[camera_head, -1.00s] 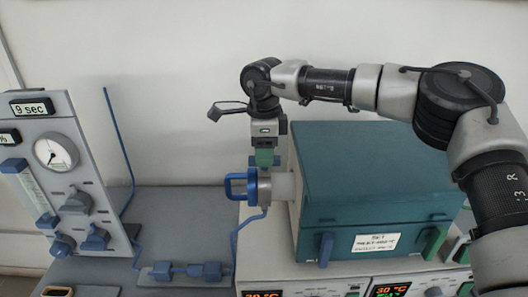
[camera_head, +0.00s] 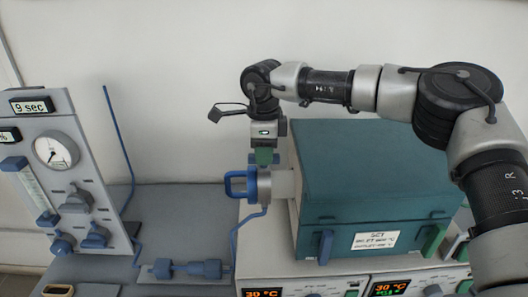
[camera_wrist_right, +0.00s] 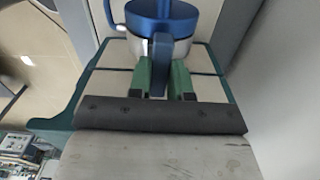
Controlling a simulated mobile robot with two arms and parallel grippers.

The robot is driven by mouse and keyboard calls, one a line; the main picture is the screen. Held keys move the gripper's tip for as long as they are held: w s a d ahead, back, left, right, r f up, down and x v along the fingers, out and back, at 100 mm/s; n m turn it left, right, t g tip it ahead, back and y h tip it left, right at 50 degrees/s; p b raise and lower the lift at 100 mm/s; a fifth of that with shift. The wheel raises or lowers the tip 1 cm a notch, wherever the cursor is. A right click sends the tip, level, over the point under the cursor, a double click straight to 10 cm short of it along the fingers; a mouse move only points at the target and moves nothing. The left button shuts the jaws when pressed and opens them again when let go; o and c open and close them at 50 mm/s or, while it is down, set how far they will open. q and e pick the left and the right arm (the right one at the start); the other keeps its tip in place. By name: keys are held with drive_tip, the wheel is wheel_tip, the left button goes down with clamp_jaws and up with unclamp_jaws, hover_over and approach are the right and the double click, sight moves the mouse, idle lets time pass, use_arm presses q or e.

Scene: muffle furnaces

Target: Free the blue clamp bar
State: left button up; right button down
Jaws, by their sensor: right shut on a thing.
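The blue clamp bar (camera_wrist_right: 157,52) stands out toward me from a round blue cap in the right wrist view. The green fingers of my right gripper (camera_wrist_right: 159,80) are shut on it, one on each side. In the head view my right gripper (camera_head: 264,157) points down from above at the blue cap (camera_head: 263,186), and the bar is mostly hidden there. The cap has a blue loop handle (camera_head: 236,185) on its left. It sits on a pale tube (camera_head: 284,184) at the left side of the teal furnace (camera_head: 375,175). My left gripper is not in view.
A grey gauge panel (camera_head: 60,155) with blue knobs stands at the left. A blue hose (camera_head: 235,235) runs down from the cap to blue fittings (camera_head: 190,269) on the grey bench.

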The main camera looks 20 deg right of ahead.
drive_tip(key=m+b, duration=0.1)
drive_tip(key=m, duration=0.3)
drive_tip(key=m+b, duration=0.1)
drive_tip(key=m, duration=0.3)
drive_tip(key=shift+m, duration=0.3)
drive_tip(key=m+b, duration=0.1)
drive_tip(key=m, duration=0.3)
drive_tip(key=shift+m, duration=0.3)
drive_tip(key=m+b, duration=0.1)
drive_tip(key=m, duration=0.3)
drive_tip(key=shift+r+m, duration=0.1)
drive_tip(key=shift+m, duration=0.2)
drive_tip(key=c, duration=1)
unclamp_jaws()
drive_tip(key=shift+c, duration=0.2)
wheel_tip(320, 180, up, 11)
